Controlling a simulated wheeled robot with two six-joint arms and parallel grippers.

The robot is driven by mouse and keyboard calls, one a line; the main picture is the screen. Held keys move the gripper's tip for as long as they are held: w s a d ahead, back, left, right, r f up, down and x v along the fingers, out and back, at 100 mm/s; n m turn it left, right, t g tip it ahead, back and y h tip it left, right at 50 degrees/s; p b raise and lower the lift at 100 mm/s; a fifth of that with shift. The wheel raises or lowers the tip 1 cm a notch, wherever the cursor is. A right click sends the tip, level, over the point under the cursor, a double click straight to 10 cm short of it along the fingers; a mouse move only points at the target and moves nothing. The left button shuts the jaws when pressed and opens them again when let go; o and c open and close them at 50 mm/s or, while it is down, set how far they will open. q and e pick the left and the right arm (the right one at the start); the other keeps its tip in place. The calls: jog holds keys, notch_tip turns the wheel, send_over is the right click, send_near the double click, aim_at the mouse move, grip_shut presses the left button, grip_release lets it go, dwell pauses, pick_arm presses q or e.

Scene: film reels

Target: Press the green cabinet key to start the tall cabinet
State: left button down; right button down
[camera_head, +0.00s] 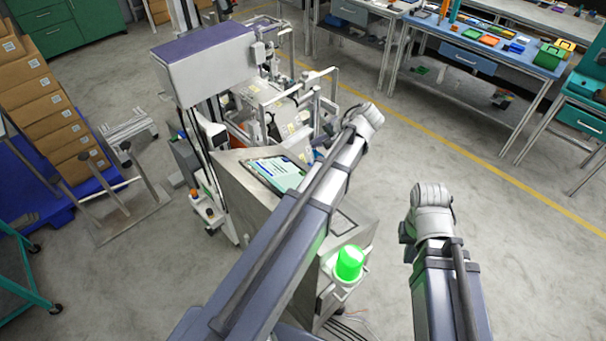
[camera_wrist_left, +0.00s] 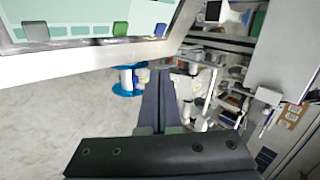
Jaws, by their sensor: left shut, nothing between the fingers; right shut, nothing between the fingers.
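A tilted console panel (camera_wrist_left: 90,48) crosses the top left of the left wrist view. A small green key (camera_wrist_left: 120,29) stands on its lower edge, between a grey key (camera_wrist_left: 36,32) and a blue key (camera_wrist_left: 161,25). My left gripper (camera_wrist_left: 165,75) is shut and empty, below and to the right of the green key, apart from it in the picture. In the head view the console's screen (camera_head: 278,172) shows left of my left arm, which hides part of the console; the left fingers are hidden there. My right arm is at the lower right; its fingers do not show. I cannot tell which unit is the tall cabinet.
A lit green lamp (camera_head: 349,263) stands on the console's near end. A machine with a purple-topped housing (camera_head: 205,55) is behind the console. Boxes (camera_head: 45,100) are stacked at left, and a blue workbench (camera_head: 490,50) is at back right. The floor at right is clear.

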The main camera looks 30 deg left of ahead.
pick_arm(q)
jog(key=s+f+b, duration=0.1)
jog(key=f+b, duration=0.1)
jog(key=s+a+f+b, duration=0.1)
jog(key=f+b, duration=0.1)
jog(key=s+f+b, duration=0.1)
jog(key=f+b, duration=0.1)
jog(key=shift+s+a+f, duration=0.15)
jog(key=shift+s+f, duration=0.1)
jog(key=shift+f, duration=0.05)
dwell(1.8)
jog(key=shift+s+f+b, duration=0.2)
jog(key=shift+f+b, duration=0.1)
jog(key=shift+f, duration=0.05)
jog(key=shift+s+a+f+b, duration=0.15)
jog(key=shift+s+f+b, duration=0.05)
jog(key=shift+f+b, duration=0.2)
dwell(0.7)
jog(key=shift+r, duration=0.15)
jog(key=shift+w+r+p, duration=0.4)
jog(key=shift+r+p, duration=0.25)
jog(key=shift+p, duration=0.15)
jog(key=shift+r, duration=0.1)
jog(key=r+p, duration=0.1)
jog(key=w+r+p, duration=0.1)
jog(key=p, duration=0.1)
jog(key=w+d+r+p, duration=0.1)
jog(key=r, duration=0.1)
jog(key=shift+w+d+r, duration=0.1)
jog(key=shift+w, duration=0.1)
